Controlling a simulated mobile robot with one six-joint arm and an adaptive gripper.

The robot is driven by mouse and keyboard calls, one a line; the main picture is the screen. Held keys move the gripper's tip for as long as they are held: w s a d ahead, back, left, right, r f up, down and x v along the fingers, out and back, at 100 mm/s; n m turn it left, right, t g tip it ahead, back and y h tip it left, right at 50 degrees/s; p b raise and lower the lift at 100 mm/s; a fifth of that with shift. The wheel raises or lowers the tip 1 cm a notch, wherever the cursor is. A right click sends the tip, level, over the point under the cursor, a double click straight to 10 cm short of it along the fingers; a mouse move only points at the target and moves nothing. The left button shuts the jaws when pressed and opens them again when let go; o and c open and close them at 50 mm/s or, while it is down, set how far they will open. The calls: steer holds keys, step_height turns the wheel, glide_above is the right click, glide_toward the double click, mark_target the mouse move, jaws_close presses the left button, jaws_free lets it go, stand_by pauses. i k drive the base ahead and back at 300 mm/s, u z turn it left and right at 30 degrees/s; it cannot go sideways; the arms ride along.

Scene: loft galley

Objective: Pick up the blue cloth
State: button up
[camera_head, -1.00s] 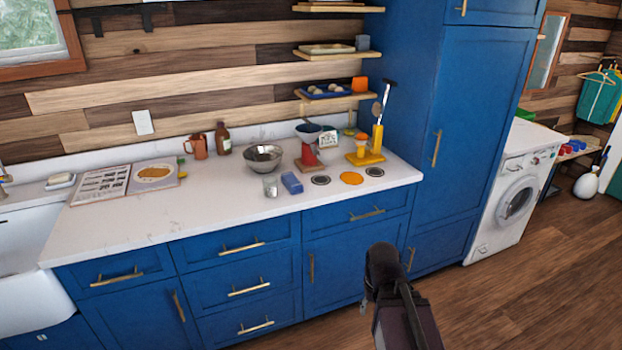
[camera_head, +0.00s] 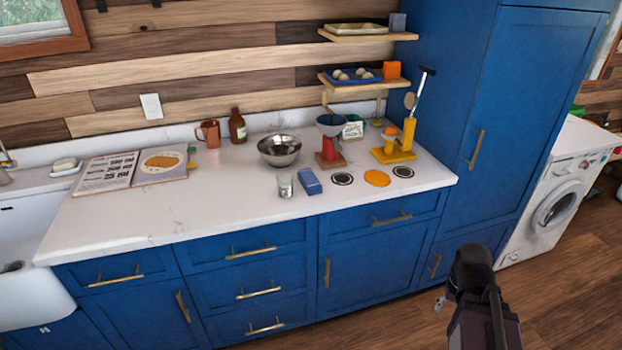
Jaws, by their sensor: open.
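A small blue folded block-like item (camera_head: 309,182), which looks like the blue cloth, lies on the white countertop (camera_head: 215,205) near its front edge. Part of my dark arm shows at the lower right, in front of the blue cabinets and apart from the cloth. My gripper's fingers do not show.
A metal bowl (camera_head: 279,150) stands behind the glass and cloth. A red-based stand with a funnel (camera_head: 331,127) and a yellow stand (camera_head: 394,153) are to the right. An open book (camera_head: 134,170) lies left. Shelves (camera_head: 350,83) overhang the back. The front-left counter is clear.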

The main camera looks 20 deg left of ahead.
mark_target(312, 185)
steer(key=u, duration=0.15)
steer(key=i, duration=0.9)
steer(key=u, duration=0.5)
